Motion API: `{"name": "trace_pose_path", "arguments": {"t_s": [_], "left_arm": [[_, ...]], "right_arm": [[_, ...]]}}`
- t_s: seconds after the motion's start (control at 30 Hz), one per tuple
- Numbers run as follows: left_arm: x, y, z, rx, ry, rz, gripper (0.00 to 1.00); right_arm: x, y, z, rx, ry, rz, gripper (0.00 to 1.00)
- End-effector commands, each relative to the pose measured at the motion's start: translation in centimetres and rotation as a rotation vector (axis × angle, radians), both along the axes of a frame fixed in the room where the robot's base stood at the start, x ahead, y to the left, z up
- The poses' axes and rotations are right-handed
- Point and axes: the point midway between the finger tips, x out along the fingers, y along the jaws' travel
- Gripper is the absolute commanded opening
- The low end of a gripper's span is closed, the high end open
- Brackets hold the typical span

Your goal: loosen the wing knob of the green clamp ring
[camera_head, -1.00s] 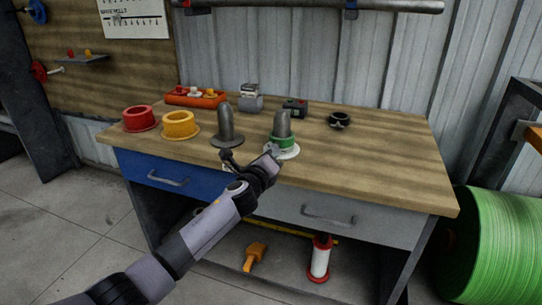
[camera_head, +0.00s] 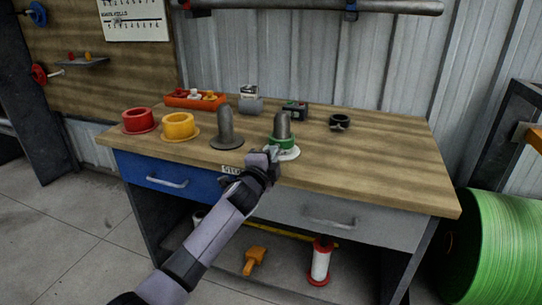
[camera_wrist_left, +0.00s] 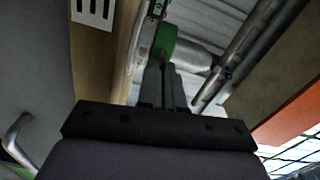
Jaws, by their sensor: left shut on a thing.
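The green clamp ring (camera_head: 283,143) sits around the foot of a grey rounded post (camera_head: 282,124) on a white round base (camera_head: 288,154) near the bench's front edge. My left gripper (camera_head: 272,153) is at the ring's front left side, shut on its wing knob. The knob itself is hidden by the fingers. In the left wrist view the fingers (camera_wrist_left: 164,82) are close together, with the green ring (camera_wrist_left: 166,38) just beyond their tips. My right gripper is in neither view.
A second grey post (camera_head: 226,127) stands to the left, then a yellow ring (camera_head: 180,125) and a red ring (camera_head: 139,121). An orange tray (camera_head: 196,101), a grey device (camera_head: 250,104) and a black ring (camera_head: 340,121) lie behind. The bench's right side is clear.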

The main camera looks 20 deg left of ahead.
Motion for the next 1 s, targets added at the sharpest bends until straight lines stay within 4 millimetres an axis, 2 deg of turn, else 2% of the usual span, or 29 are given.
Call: {"name": "trace_pose_path", "arguments": {"t_s": [1.0], "left_arm": [[0.0, 0.0, 0.1, -0.959, 0.034, 0.0, 0.0]], "right_arm": [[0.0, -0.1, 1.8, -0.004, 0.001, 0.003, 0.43]]}}
